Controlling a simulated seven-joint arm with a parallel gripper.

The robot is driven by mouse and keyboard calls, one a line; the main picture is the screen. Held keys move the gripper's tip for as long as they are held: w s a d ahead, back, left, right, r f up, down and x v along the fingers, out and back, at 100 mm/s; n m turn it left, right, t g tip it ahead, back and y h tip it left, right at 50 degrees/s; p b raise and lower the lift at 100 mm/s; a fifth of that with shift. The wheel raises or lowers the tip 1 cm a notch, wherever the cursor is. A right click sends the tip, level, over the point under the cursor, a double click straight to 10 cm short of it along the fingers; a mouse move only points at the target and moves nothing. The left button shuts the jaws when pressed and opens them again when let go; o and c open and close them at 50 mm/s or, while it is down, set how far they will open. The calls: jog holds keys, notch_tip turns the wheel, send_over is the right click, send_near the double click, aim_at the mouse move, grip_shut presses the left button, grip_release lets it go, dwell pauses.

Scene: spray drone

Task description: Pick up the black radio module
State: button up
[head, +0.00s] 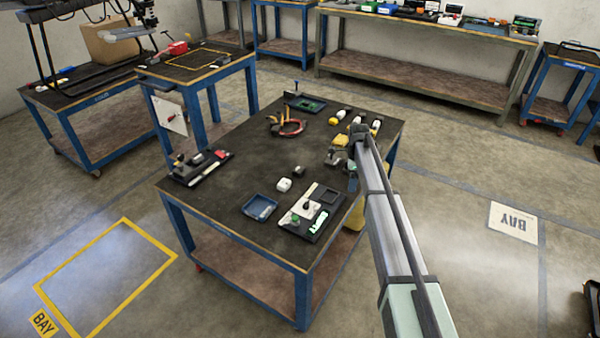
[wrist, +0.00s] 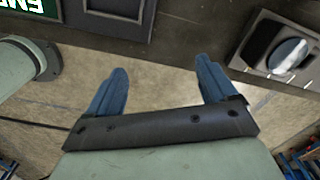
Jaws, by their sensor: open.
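In the head view my arm covers the bench's right side and the gripper cannot be made out clearly.
A blue tray (head: 259,207) and a black board with a white panel (head: 298,219) lie at the bench's front. Red-handled pliers (head: 288,127) and white and yellow parts (head: 340,115) lie farther back. A dark tray with tools (head: 201,168) is at left.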

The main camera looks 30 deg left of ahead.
jog(key=a+r+m, duration=0.2)
jog(key=a+r, duration=0.2)
jog(key=a, duration=0.8)
jog(key=a+r+m, duration=0.2)
jog(key=a+r, duration=0.2)
jog(key=a, duration=0.8)
send_over(299, 168)
jog(key=shift+m, duration=0.3)
jog(key=f, duration=0.8)
jog(key=shift+s+d+f, duration=0.1)
jog(key=shift+s+d, duration=0.15)
jog(key=shift+d, duration=0.1)
jog(key=shift+w+a+f, duration=0.1)
jog(key=shift+a+f, duration=0.05)
jog(key=shift+f, duration=1.15)
jog(key=shift+a+f, duration=0.15)
jog(key=shift+f, duration=1.15)
jog(key=c, duration=1.1)
